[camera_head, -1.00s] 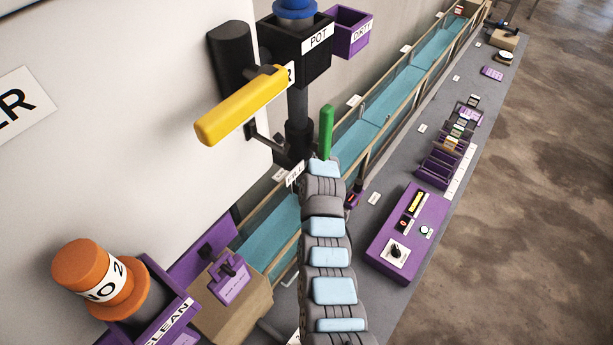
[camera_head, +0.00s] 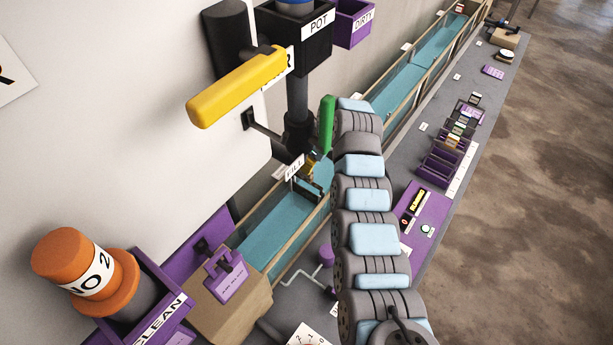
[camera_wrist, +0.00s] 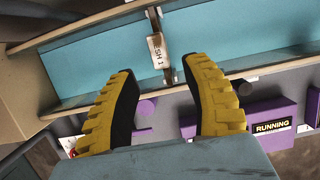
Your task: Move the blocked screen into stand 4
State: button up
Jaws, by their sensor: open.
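My gripper (camera_wrist: 162,65) is open and empty in the wrist view, its two yellow ribbed fingers apart above the near wall of the water channel. An upright thin screen with a white tag (camera_wrist: 157,48), partly readable as "SH 1", stands across the channel just beyond the fingertips, apart from them. I cannot tell whether it is blocked. In the head view, my gripper (camera_head: 311,166) is small and partly hidden by the arm near the "FILL" sign. A row of purple stands (camera_head: 440,163) is on the grey bench; their numbers are too small to read.
The teal channel (camera_head: 405,88) runs along the wall. A yellow lever (camera_head: 237,87) and a green handle (camera_head: 326,124) stick out near my arm. A purple control box (camera_head: 430,217) reading "RUNNING" is on the bench. An orange "NO 2" piece (camera_head: 85,270) stands lower left.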

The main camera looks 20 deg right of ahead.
jog(key=b+x, duration=0.2)
jog(key=x, duration=0.1)
jog(key=shift+f+b, duration=0.35)
jog(key=shift+w+a+f, duration=0.1)
jog(key=shift+a+f, duration=0.05)
jog(key=shift+f, duration=0.15)
jog(key=shift+b+x, duration=0.75)
jog(key=shift+x, duration=0.95)
jog(key=shift+r+p, duration=0.1)
jog(key=shift+p, duration=0.4)
grip_shut()
